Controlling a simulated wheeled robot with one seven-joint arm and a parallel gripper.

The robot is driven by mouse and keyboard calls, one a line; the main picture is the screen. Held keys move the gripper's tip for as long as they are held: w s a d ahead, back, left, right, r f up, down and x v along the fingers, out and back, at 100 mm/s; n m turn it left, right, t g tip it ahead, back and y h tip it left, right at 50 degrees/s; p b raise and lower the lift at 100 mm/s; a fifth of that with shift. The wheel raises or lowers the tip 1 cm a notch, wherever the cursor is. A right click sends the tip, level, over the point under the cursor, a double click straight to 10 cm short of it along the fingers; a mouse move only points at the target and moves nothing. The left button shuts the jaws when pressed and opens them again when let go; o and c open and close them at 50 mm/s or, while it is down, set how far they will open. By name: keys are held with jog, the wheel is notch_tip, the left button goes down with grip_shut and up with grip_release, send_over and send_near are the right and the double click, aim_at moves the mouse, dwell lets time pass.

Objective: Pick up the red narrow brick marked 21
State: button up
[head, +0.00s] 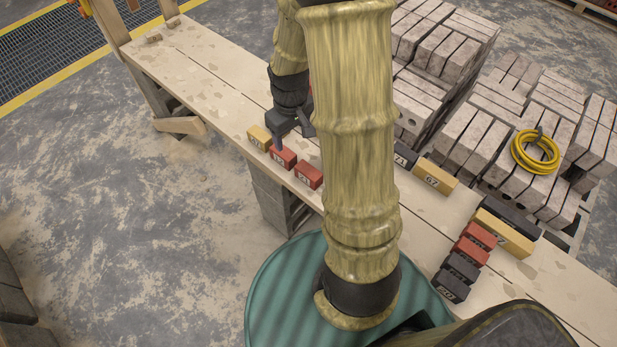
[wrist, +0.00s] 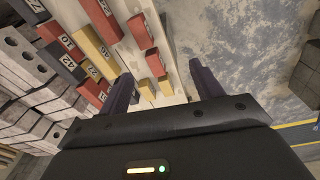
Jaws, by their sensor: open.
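Two red narrow bricks lie near the front edge of the plank bench in the head view. The nearer one (head: 309,173) has a label that seems to read 21, though it is small. The other red brick (head: 284,156) is just left of it, its label unclear. My gripper (head: 292,138) is open and empty, above and beside the left red brick. In the wrist view my gripper (wrist: 160,78) shows two spread dark fingers with red bricks (wrist: 139,31) and (wrist: 156,62) beyond or between them; I cannot read their numbers there.
A yellow brick (head: 258,138) lies left of the red pair. Yellow, black and red bricks lie farther right along the bench (head: 200,70), including a yellow one marked 67 (head: 434,177). Grey block stacks (head: 440,50) stand behind, with a yellow hose coil (head: 535,152).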

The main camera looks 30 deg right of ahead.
jog(key=n+g+b, duration=0.1)
jog(key=n, duration=0.1)
send_over(309, 170)
notch_tip(309, 170, down, 9)
jog(key=shift+w, duration=0.1)
jog(key=shift+f, duration=0.1)
notch_tip(309, 170, down, 12)
jog(key=shift+f, duration=0.1)
jog(key=shift+f+p, duration=0.4)
jog(key=shift+f, duration=2.2)
jog(key=shift+c, duration=0.3)
